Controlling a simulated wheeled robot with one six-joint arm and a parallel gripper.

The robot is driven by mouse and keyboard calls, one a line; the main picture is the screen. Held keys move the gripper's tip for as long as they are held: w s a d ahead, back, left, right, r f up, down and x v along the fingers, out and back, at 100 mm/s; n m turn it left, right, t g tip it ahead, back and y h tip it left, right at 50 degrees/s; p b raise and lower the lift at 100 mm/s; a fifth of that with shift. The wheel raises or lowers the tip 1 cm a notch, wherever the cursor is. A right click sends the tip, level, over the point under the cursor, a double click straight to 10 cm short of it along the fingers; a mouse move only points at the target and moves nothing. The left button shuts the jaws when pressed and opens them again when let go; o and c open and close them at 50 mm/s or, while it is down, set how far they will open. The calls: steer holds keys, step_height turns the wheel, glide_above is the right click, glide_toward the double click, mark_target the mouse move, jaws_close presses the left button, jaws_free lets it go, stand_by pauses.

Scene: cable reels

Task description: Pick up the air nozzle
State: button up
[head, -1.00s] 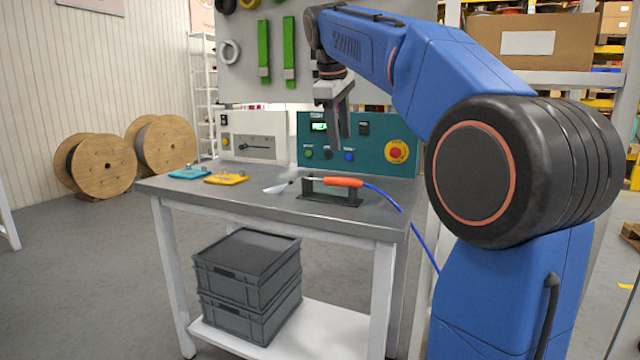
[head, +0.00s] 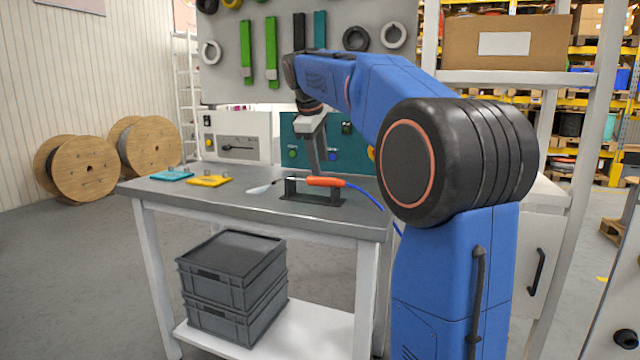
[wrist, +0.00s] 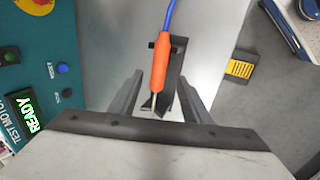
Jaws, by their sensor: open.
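The air nozzle (head: 325,182) has an orange handle, a thin metal tip and a blue hose. It lies across a black stand (head: 312,197) on the grey workbench. My gripper (head: 322,171) is above the nozzle and points down, close over the handle. In the wrist view the nozzle (wrist: 159,68) runs between the two spread fingers of my gripper (wrist: 162,95), with the stand (wrist: 176,72) beneath it. The jaws are open and hold nothing. I cannot tell the exact height gap from these views.
A teal test panel (head: 360,155) and a white panel (head: 238,137) stand behind. A teal plate (head: 171,175) and a yellow plate (head: 209,181) lie on the bench (head: 160,190) at left. Grey crates (head: 232,285) sit on the lower shelf. The blue hose (head: 366,196) trails right.

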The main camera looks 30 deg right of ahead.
mark_target(321, 178)
steer(key=shift+w+x, duration=0.15)
steer(key=shift+x, duration=1.5)
steer(key=shift+w+x, duration=0.1)
steer(key=shift+x, duration=1.55)
steer(key=shift+a+r, duration=0.1)
steer(key=shift+a, duration=0.05)
jaws_close()
